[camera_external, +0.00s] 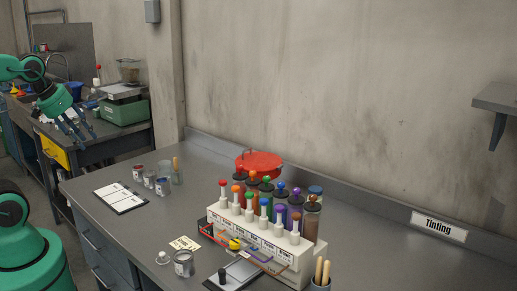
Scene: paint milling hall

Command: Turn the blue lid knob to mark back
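The tinting dispenser (275,247) is a white block near the middle of the bench. It carries two rows of coloured knobs on pumps and canisters. A blue lid knob (281,187) tops a canister in the back row, between a green knob (267,180) and a violet knob (297,191). Another blue top (264,202) stands in the front row. The marks around the blue lid knob are too small to read. My gripper (76,132) is at the upper left, far from the dispenser. It points down with fingers apart and holds nothing visible.
A red round lid or disc (259,161) stands behind the dispenser. Small paint cans (163,187) and a clipboard (121,198) are at left on the bench. A can (183,264) and brush cup (320,284) stand in front. A wall shelf (497,101) juts at right.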

